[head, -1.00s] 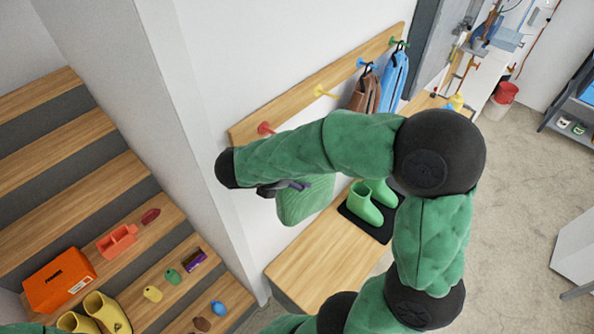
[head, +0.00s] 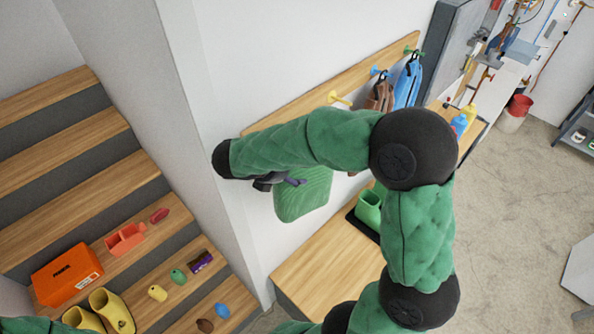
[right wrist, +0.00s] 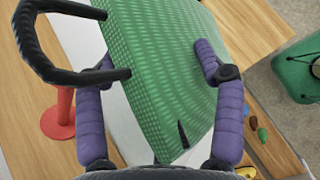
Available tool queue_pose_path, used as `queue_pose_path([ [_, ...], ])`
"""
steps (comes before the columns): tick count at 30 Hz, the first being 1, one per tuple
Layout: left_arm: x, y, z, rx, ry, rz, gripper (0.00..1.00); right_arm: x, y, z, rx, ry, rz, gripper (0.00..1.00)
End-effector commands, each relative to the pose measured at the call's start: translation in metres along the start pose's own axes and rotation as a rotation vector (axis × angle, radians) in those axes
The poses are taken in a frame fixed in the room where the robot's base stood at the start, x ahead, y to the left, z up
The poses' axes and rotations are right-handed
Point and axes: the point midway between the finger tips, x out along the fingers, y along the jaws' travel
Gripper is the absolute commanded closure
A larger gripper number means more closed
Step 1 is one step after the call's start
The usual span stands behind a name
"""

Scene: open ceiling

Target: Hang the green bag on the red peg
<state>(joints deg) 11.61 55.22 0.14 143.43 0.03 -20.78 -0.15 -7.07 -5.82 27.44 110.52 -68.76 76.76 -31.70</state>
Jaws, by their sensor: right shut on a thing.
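The green bag (head: 303,195) hangs from my right gripper (head: 280,182), in front of the white wall and above the bench. In the right wrist view the ribbed green bag (right wrist: 160,70) lies between the two purple fingers of my right gripper (right wrist: 155,66), which is shut on it. The bag's black handle (right wrist: 42,52) loops out to the left. The red peg (right wrist: 60,117) stands on the wooden board left of the left finger, apart from the handle. In the head view my right arm hides the red peg. My left gripper is not in view.
The peg board (head: 290,100) also has a yellow peg (head: 340,98). A brown bag (head: 380,95) and a blue bag (head: 407,83) hang farther along. Steps with small items are at left.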

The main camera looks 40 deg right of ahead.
Motion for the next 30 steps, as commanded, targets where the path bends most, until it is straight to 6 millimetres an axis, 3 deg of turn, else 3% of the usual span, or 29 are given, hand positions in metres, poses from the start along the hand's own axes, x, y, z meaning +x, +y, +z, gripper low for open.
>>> queue_pose_path([
  [30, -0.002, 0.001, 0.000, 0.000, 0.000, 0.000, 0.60, 0.001, 0.049, -0.019, 0.001, 0.000, 0.001, 0.90],
])
